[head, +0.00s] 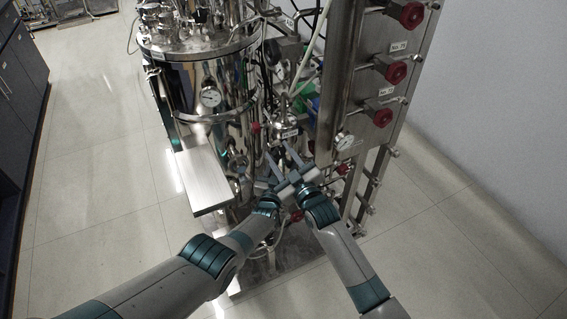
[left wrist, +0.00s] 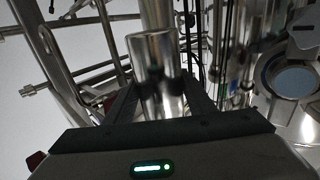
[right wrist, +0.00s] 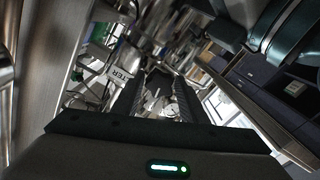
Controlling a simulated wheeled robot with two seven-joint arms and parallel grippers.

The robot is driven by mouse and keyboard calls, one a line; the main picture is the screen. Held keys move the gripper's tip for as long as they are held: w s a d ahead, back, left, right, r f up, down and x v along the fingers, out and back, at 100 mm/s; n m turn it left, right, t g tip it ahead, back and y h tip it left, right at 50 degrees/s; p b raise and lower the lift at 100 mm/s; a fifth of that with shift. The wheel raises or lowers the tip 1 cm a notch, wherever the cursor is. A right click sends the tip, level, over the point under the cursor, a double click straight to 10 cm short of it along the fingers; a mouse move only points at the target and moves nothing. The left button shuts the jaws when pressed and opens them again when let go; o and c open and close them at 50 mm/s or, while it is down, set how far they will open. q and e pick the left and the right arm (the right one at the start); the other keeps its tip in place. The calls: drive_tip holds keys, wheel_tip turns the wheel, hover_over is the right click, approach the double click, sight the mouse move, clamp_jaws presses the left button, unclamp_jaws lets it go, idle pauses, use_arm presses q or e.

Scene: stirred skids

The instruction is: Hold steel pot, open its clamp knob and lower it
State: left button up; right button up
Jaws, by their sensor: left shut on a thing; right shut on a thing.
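The steel pot (left wrist: 157,62) is a shiny upright cylinder between the fingers of my left gripper (left wrist: 163,95) in the left wrist view. That gripper is shut on it. In the head view my left gripper (head: 271,165) is low, just below a small labelled steel fitting (head: 288,131). My right gripper (head: 295,157) is close beside it on the right. In the right wrist view my right gripper (right wrist: 158,90) is shut on a small metal part between its fingers, apparently the clamp knob; its shape is hard to make out. A white label (right wrist: 121,75) shows beside the fingers.
A large steel vessel (head: 210,125) with a gauge stands left of the grippers, a flat steel plate (head: 203,180) in front of it. A steel panel with several red knobs (head: 389,67) stands on the right. Pipes crowd the grippers. The floor at left (head: 95,180) is clear.

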drive_tip(key=o, duration=0.7)
drive_tip(key=shift+r, duration=0.1)
drive_tip(key=m, duration=0.5)
drive_tip(key=m, duration=0.5)
drive_tip(key=shift+c, duration=0.5)
